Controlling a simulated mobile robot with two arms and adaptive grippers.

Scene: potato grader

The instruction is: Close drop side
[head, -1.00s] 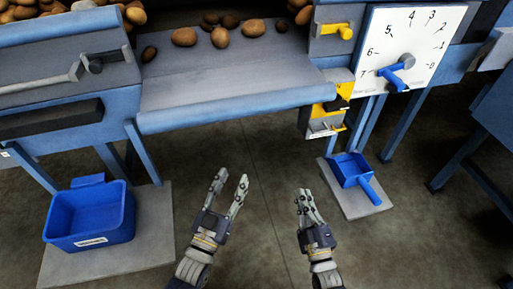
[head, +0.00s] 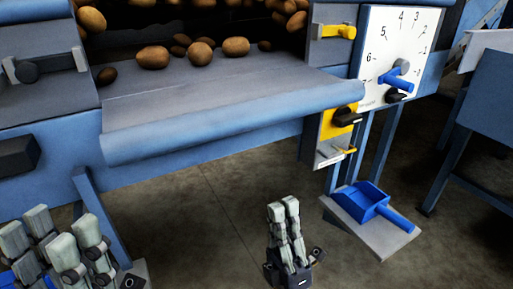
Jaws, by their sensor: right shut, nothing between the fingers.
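The drop side (head: 235,113) is a grey-blue panel with a rounded lip, tilted outward and down below the potato opening. Several potatoes (head: 200,53) lie at its upper edge. My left gripper (head: 55,235) is low in the left corner, below and left of the lip, partly cut off by the frame. Its fingers look spread with nothing between them. My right gripper (head: 283,208) is shut and empty, below the lip and pointing up. Neither gripper touches the drop side.
A grey bar with a dark knob (head: 27,71) is on the left panel. A dial (head: 395,50) with a blue pointer and a yellow handle (head: 338,31) are at right. Floor between the grippers is clear.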

